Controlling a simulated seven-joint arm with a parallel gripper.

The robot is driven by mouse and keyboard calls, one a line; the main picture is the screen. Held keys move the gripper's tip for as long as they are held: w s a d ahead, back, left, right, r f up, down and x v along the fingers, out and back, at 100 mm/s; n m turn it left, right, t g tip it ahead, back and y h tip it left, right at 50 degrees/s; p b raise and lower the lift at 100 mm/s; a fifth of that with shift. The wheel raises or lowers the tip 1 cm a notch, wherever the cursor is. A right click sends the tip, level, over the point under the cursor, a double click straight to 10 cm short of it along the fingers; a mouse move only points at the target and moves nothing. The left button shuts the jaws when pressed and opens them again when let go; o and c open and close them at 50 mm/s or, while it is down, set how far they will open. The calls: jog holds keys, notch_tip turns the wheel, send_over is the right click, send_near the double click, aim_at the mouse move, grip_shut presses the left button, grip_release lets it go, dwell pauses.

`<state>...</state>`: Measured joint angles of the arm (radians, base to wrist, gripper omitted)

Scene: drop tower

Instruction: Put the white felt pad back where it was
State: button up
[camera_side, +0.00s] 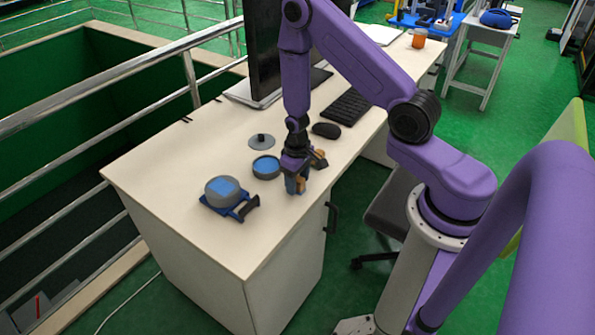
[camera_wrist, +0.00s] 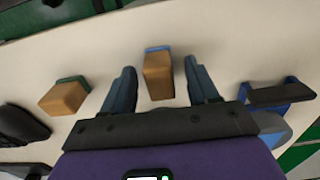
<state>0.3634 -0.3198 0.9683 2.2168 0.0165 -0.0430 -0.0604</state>
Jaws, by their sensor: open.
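I cannot pick out a white felt pad in either view. My gripper (camera_side: 296,181) is low over the desk near its front edge, pointing down. In the wrist view its two fingers (camera_wrist: 160,72) are open, one on each side of a wooden block (camera_wrist: 158,80) with a blue edge; I cannot tell whether they touch it. A second wooden block (camera_wrist: 65,97) with a green edge lies to the left, outside the fingers. In the side view this block (camera_side: 319,158) is just right of my gripper. Anything under the blocks is hidden.
Left of my gripper are a round blue-filled dish (camera_side: 266,167), a grey disc with a knob (camera_side: 262,141), and a grey round container with a blue top (camera_side: 222,190) by a dark blue holder (camera_side: 242,207). A mouse (camera_side: 326,130) and keyboard (camera_side: 347,106) lie behind. The desk's near left is clear.

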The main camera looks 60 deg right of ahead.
aim_at(298, 178)
jog(key=s+a+r+n, duration=0.1)
jog(key=a+r+n, duration=0.15)
jog(key=r, duration=0.55)
jog(key=s+a+r+n, duration=0.1)
jog(key=a+r, duration=0.2)
jog(key=r, duration=0.6)
jog(key=s+a+r+n, duration=0.3)
jog(key=s+r+n, duration=0.1)
jog(key=s, duration=0.6)
jog(key=s+a+r+n, duration=0.2)
jog(key=s+r+n, duration=0.3)
jog(key=s, duration=0.6)
jog(key=shift+a+r, duration=0.4)
jog(key=shift+r, duration=0.45)
